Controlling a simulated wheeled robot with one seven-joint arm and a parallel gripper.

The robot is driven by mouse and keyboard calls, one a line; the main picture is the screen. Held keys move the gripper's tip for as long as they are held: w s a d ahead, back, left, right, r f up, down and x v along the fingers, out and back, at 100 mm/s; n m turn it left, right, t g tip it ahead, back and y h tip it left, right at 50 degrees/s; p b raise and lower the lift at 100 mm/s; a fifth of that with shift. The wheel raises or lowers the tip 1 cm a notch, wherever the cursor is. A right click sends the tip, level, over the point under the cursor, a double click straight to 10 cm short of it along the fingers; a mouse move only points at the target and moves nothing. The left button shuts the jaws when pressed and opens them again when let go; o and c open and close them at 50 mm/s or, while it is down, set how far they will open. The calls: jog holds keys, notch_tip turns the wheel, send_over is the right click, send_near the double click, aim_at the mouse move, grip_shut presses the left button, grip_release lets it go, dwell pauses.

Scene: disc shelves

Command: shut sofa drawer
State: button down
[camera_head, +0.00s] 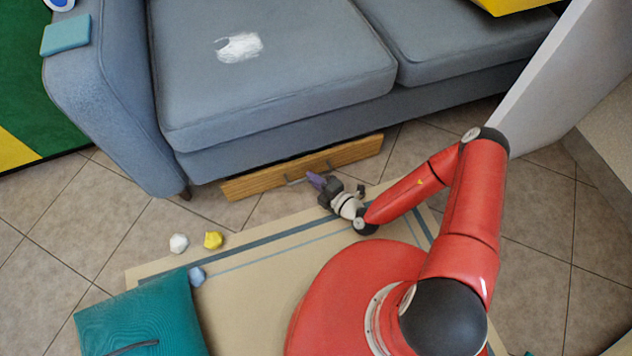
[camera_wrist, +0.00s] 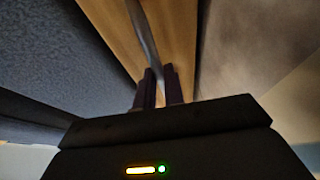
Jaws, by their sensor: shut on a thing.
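The sofa drawer (camera_head: 250,183) is a low wooden front under the blue-grey sofa (camera_head: 270,85). Its front stands out a little from beneath the sofa's lower edge in the head view. A thin metal bar handle (camera_head: 298,180) runs along it. My gripper (camera_head: 315,180) is at the handle, near the middle of the front. In the wrist view the wooden front (camera_wrist: 180,35) and the grey handle (camera_wrist: 143,35) run down to my dark purple fingers (camera_wrist: 160,90), which are shut on the handle. The inside of the drawer is hidden.
A white ball (camera_head: 179,243), a yellow ball (camera_head: 213,240) and a blue one (camera_head: 196,276) lie left of my base. A teal cushion (camera_head: 142,315) lies at the lower left. A pale panel (camera_head: 555,75) stands at the right. Tiles before the drawer's left end are clear.

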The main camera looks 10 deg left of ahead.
jog(key=shift+w+a, duration=0.2)
jog(key=shift+w, duration=0.25)
jog(key=shift+w+a, duration=0.2)
jog(key=shift+w, duration=0.25)
jog(key=c, duration=1.5)
grip_release()
jog(key=shift+s, duration=0.1)
jog(key=p+v, duration=0.1)
jog(key=v, duration=0.6)
jog(key=shift+s+d+r, duration=0.1)
jog(key=shift+s+d, duration=0.1)
jog(key=shift+s, duration=0.05)
